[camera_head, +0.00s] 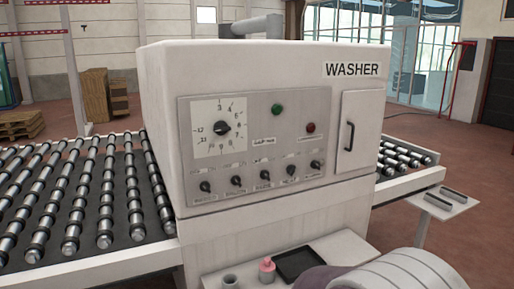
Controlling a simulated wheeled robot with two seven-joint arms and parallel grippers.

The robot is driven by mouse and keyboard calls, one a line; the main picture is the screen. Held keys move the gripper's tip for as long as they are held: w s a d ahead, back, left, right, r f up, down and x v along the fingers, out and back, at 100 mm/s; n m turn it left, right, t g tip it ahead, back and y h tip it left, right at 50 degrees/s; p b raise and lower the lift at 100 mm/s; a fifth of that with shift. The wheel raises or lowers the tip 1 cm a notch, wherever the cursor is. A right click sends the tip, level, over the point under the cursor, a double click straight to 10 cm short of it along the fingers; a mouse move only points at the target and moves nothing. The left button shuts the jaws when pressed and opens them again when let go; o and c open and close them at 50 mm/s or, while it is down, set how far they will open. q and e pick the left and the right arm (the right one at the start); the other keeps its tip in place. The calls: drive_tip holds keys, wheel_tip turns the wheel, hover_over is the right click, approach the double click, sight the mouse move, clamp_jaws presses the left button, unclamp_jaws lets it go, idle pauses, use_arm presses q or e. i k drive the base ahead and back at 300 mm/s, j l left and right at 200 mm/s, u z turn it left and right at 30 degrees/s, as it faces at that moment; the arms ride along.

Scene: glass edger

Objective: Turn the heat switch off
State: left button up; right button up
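The white washer machine (240,85) stands in the middle of the head view. Its grey control panel (255,115) faces me. A row of several small black rotary switches runs along the lower panel, from the leftmost switch (205,187) to the rightmost switch (316,165). Their labels are too small to read surely, so I cannot tell which one is the heat switch or its setting. Above them are a large dial (222,128), a green button (277,110) and a red button (310,127). Neither of my grippers is in view, and nothing touches the switches.
Roller conveyors run out on the left (85,195) and right (405,157) of the washer. A ledge below the panel holds a black tray (299,264), a pink bottle (267,270) and a grey cup (230,281). The space before the panel looks clear.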

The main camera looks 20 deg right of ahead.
sight(291, 169)
drive_tip(key=i+l, duration=0.1)
drive_tip(key=l, duration=0.3)
drive_tip(key=i+l+z, duration=0.15)
drive_tip(key=l, duration=0.25)
drive_tip(key=i+l, duration=0.1)
drive_tip(key=l, duration=0.3)
drive_tip(key=i+l+z, duration=0.15)
drive_tip(key=l, duration=0.25)
drive_tip(key=i+l, duration=0.1)
drive_tip(key=l, duration=0.25)
